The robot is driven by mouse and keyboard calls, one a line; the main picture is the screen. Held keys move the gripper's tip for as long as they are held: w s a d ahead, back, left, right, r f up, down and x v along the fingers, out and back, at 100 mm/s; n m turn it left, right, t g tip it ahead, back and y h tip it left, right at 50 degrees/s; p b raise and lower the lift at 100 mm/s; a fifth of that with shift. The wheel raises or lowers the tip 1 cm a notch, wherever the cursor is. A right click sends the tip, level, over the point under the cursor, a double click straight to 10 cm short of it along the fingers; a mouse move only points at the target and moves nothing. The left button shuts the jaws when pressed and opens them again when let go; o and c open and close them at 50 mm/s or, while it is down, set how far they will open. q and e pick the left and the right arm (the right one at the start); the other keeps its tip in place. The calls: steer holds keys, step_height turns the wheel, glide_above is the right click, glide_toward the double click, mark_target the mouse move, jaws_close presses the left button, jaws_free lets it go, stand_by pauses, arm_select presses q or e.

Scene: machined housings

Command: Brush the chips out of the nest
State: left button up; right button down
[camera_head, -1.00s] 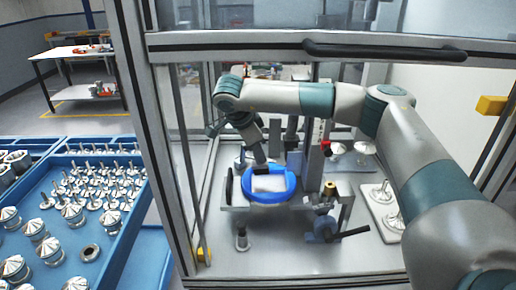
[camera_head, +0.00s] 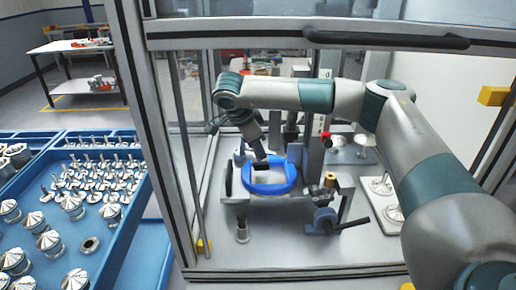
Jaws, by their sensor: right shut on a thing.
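The nest is a bright blue ring-shaped fixture (camera_head: 270,189) on a grey stand inside the machine cabinet. My right arm reaches in from the right, and its gripper (camera_head: 260,158) points down over the nest's back part. The gripper is shut on a small dark thing, probably the brush, at the nest's opening. Its shape is mostly hidden, and I cannot tell whether it touches the nest floor. A pale patch shows inside the ring. Chips are too small to make out. My left gripper is not in view.
A clamp with a dark handle (camera_head: 338,222) stands right of the nest. A short metal post (camera_head: 242,230) stands in front. The cabinet's front post (camera_head: 150,130) and top rail frame the opening. Blue trays (camera_head: 125,220) of metal parts lie left.

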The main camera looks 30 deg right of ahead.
steer(key=shift+f+b, duration=0.5)
steer(key=shift+f, duration=0.15)
steer(key=shift+s+d+r+b, duration=0.1)
steer(key=shift+s+d, duration=0.3)
steer(key=shift+d, duration=0.25)
steer(key=shift+s+d+b, duration=0.1)
steer(key=shift+s+d, duration=0.25)
steer(key=shift+d, duration=0.25)
steer(key=shift+s+d+r+b, duration=0.1)
steer(key=shift+s+d, duration=0.3)
steer(key=shift+d, duration=0.25)
steer(key=shift+w+a, duration=0.1)
steer(key=shift+a, duration=0.05)
steer(key=shift+w+a+f+b, duration=0.1)
steer(key=shift+w+a, duration=0.25)
steer(key=shift+a, duration=0.25)
steer(key=shift+w+a+r+b, duration=0.15)
steer(key=shift+w+a, duration=0.2)
steer(key=shift+a, duration=0.25)
steer(key=shift+w+a+f+b, duration=0.15)
steer(key=shift+w+a, duration=0.2)
steer(key=shift+a, duration=0.25)
steer(key=shift+d, duration=0.1)
